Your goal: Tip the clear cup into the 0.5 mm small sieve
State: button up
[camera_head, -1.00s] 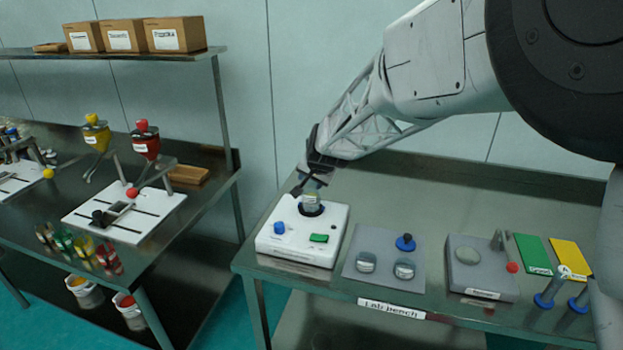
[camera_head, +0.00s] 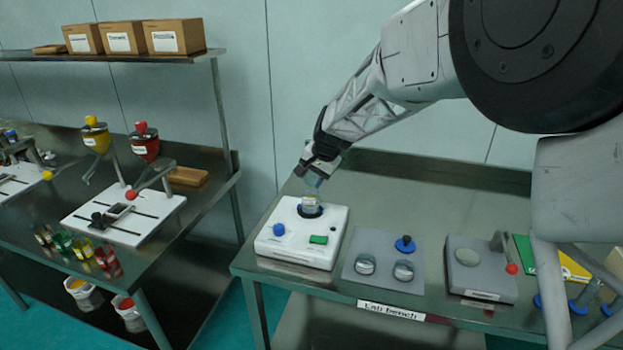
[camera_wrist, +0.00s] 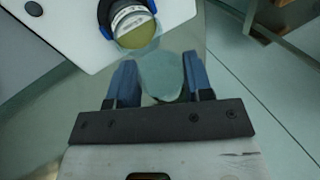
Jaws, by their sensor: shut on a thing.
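My gripper (camera_head: 313,172) is shut on the clear cup (camera_head: 313,181), above the white shaker (camera_head: 287,246). In the wrist view the cup (camera_wrist: 161,76) shows as a pale see-through shape between the blue fingers of my gripper (camera_wrist: 160,80). The small sieve (camera_head: 310,207) sits in the dark round seat on top of the shaker. In the wrist view the sieve (camera_wrist: 131,20) has a pale label band and a yellowish round face, just beyond the cup. The label's text is too small to read. I cannot tell what the cup holds.
The shaker has a blue knob (camera_head: 278,229) and a green button (camera_head: 318,240). To its right a grey mat (camera_head: 384,272) bears two clear round dishes and a blue-knobbed piece. Further right is a grey device (camera_head: 483,275) with a red knob. The bench behind is clear.

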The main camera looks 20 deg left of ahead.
jog(key=shift+w+r+m+g, duration=0.15)
jog(key=shift+w+r+g, duration=0.05)
jog(key=shift+g, duration=0.4)
jog(key=shift+w+r+m+g, duration=0.15)
jog(key=shift+w+g, duration=0.05)
jog(key=shift+g, duration=0.4)
jog(key=g, duration=0.2)
jog(key=w+g, duration=0.1)
jog(key=shift+r+m+g, duration=0.25)
jog(key=shift+m+g, duration=0.15)
jog(key=g, duration=0.1)
jog(key=r+g, duration=0.1)
jog(key=g, duration=0.1)
jog(key=shift+w+r+m, duration=0.15)
jog(key=shift+m, duration=0.15)
jog(key=shift+w+r+m+g+y, duration=0.15)
jog(key=shift+r+m+g+y, duration=0.3)
jog(key=shift+g, duration=0.65)
jog(key=shift+w+r+m+g+y, duration=0.15)
jog(key=shift+r+g, duration=0.45)
jog(key=shift+g, duration=0.5)
jog(key=shift+s, duration=0.1)
